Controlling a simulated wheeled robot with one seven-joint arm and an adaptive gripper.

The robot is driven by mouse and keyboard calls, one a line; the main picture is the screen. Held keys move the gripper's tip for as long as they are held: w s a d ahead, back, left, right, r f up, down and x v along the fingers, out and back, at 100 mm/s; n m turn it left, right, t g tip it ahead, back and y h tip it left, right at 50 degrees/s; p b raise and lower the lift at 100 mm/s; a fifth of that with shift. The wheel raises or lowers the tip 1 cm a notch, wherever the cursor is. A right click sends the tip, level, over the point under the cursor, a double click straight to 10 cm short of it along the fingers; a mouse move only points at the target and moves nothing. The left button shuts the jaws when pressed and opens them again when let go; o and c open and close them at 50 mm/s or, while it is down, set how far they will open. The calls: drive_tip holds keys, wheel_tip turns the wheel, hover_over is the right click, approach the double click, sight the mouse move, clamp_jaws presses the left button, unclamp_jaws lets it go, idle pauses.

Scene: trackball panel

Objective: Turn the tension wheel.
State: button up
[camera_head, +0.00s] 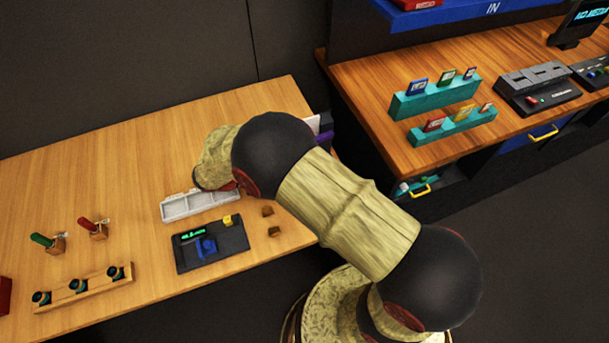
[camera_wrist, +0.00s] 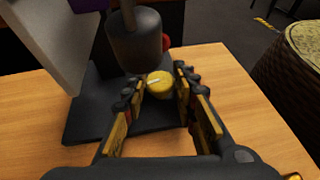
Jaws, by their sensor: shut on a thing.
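A round yellow wheel (camera_wrist: 160,80) with a pale mark on its top, apparently the tension wheel, stands on a dark base (camera_wrist: 85,125) in the wrist view. My gripper (camera_wrist: 160,90) has its two fingers on either side of the wheel and is shut on it. A dark grey cylinder (camera_wrist: 135,43) stands just behind the wheel, with a red part (camera_wrist: 166,43) beside it. In the head view my arm hides the gripper and the wheel.
In the head view, a black panel (camera_head: 222,254) with a green display and a blue part lies on the wooden table. A pale tray (camera_head: 180,209) and two small brown blocks (camera_head: 268,211) are nearby. A second wooden desk (camera_head: 400,140) stands at right.

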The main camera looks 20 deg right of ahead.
drive_tip(key=m+g+y+p, duration=0.1)
drive_tip(key=m+g, duration=0.1)
drive_tip(key=m+g+y+p, duration=0.1)
drive_tip(key=m+g, duration=0.1)
drive_tip(key=m+g+y+p, duration=0.1)
drive_tip(key=m+g, duration=0.1)
drive_tip(key=shift+w+d+g+p, duration=0.15)
drive_tip(key=shift+w+g+p, duration=0.15)
drive_tip(key=shift+w, duration=0.05)
drive_tip(key=shift+m, duration=0.3)
drive_tip(key=o, duration=1)
drive_tip(key=shift+o, duration=0.5)
drive_tip(key=v, duration=1.2)
drive_tip(key=shift+w+d, duration=0.1)
drive_tip(key=shift+w, duration=0.05)
